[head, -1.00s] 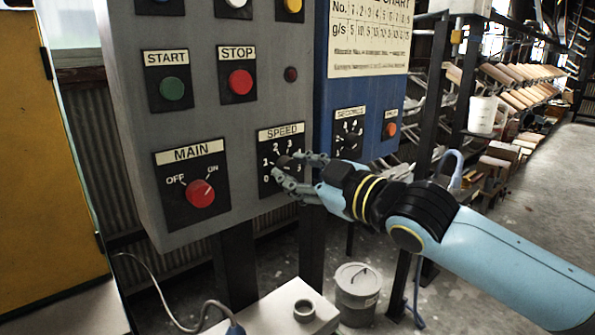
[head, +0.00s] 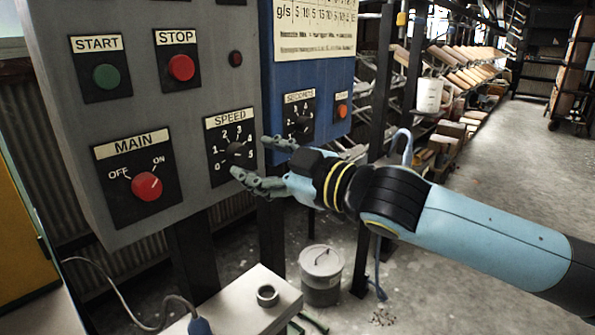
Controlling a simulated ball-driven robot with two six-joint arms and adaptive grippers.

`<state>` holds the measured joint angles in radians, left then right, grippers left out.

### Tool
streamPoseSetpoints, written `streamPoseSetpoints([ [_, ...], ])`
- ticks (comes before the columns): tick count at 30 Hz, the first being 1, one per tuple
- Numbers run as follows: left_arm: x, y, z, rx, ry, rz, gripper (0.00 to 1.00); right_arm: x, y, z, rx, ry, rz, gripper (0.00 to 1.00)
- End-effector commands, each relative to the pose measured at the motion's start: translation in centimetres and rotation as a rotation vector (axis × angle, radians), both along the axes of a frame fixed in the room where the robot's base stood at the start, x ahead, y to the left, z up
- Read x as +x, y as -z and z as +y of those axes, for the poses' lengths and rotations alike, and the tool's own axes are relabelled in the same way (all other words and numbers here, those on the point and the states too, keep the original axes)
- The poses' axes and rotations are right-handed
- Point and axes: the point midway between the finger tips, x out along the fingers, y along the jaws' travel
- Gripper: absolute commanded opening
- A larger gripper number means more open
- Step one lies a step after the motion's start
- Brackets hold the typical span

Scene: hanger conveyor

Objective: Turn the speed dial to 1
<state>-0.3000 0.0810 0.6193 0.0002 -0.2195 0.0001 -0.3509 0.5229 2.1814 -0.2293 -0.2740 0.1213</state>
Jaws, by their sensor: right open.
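The SPEED dial (head: 237,150) is a small dark knob on a black plate, with white numbers from 0 to 5 around it, on the grey control box. It shows in the gap between my fingers, and I cannot tell exactly where it points. My right gripper (head: 253,158) is open just in front of and to the right of the dial, with one finger above right and one below it. The fingers look apart from the knob. My left gripper is not in view.
The red MAIN switch (head: 146,187) is left of the dial, with START (head: 106,77) and STOP (head: 181,67) buttons above. A blue box (head: 330,75) with a SECONDS dial (head: 299,121) adjoins on the right. A lidded bin (head: 321,275) stands below; open floor lies right.

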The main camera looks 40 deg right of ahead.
Motion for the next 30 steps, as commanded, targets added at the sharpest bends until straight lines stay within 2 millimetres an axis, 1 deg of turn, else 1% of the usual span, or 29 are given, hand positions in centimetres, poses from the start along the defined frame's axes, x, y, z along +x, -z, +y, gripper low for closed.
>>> streamPoseSetpoints([
  [3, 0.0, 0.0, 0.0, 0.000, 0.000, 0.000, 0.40, -1.7, 0.0, -0.1, -0.007, -0.003, 0.002, 0.56],
  [18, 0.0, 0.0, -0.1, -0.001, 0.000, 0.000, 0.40, -7.5, 0.0, -0.9, -0.007, -0.002, 0.009, 0.56],
  [24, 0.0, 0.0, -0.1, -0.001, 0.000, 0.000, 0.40, -8.7, -0.2, -1.0, -0.002, -0.001, 0.003, 0.56],
  [30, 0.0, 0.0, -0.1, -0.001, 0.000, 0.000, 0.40, -8.9, -0.3, -1.0, 0.000, -0.001, 0.001, 0.56],
])
